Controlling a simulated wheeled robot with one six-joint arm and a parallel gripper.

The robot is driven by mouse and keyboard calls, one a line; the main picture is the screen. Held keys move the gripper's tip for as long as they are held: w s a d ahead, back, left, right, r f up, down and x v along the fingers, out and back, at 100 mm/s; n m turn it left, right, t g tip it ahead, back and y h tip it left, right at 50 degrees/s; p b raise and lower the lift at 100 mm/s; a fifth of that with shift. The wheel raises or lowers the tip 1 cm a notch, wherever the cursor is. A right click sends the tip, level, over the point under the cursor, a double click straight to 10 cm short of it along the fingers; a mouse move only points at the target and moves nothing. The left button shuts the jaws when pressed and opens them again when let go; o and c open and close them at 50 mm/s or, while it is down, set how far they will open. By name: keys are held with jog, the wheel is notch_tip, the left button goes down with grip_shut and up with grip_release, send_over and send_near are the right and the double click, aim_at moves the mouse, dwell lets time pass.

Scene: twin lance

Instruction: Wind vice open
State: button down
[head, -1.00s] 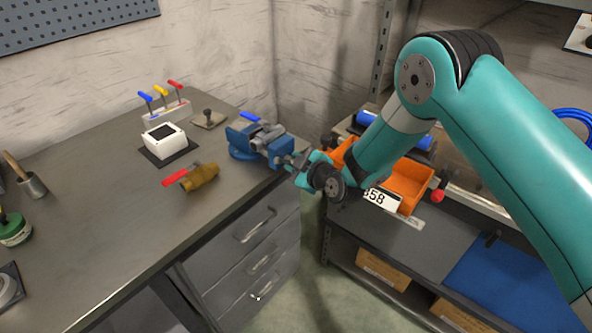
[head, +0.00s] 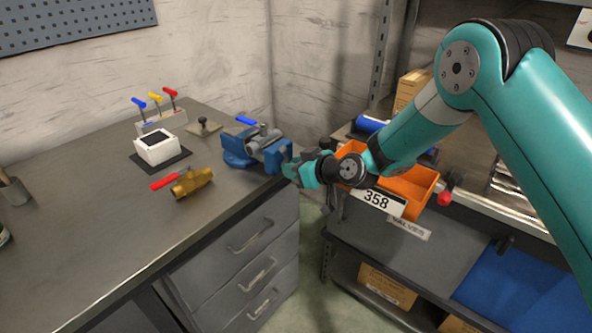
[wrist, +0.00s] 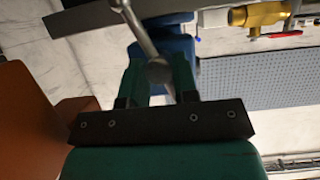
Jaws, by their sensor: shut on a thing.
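The blue bench vice (head: 236,151) sits on the bench's right corner with its screw end facing right. My gripper (head: 289,170) is at that screw end, beside the vice's front. In the wrist view my gripper (wrist: 158,84) is shut on the steel handle bar (wrist: 138,28), with a round metal end between the two fingers. The bar runs up and left from there. Part of the blue vice (wrist: 178,50) shows behind the fingers. The gap between the vice jaws is too small to judge.
A brass valve with red lever (head: 192,182) lies left of the vice. A white box (head: 157,149) and a rack of coloured levers (head: 160,122) stand behind it. Orange bins (head: 412,187) on the shelf sit close to my arm at the right.

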jog(key=shift+w+a+r, duration=0.1)
jog(key=shift+a+r, duration=0.15)
jog(key=c, duration=0.8)
grip_release()
jog(key=shift+a, duration=0.15)
jog(key=b+v, duration=0.3)
jog(key=v, duration=1.4)
jog(key=shift+d+f+b, duration=0.15)
jog(key=shift+d+b, duration=0.2)
jog(key=shift+d, duration=0.05)
jog(key=s+a+r+g+h+p, duration=0.1)
jog(key=s+r+g+p, duration=0.2)
jog(key=s, duration=0.4)
jog(key=s+a+r+g+h, duration=0.1)
jog(key=s+r+g, duration=0.1)
jog(key=s+r, duration=0.4)
jog(key=s+d+r+m+g+h+p, duration=0.1)
jog(key=s+d+r+h, duration=0.1)
jog(key=s, duration=0.5)
jog(key=s+d+r+m+g+h+p, duration=0.1)
jog(key=s+d+r+m+g+h, duration=0.1)
jog(key=s+d, duration=0.2)
jog(key=s, duration=0.3)
jog(key=shift+d+p, duration=0.25)
jog(key=shift+p, duration=0.05)
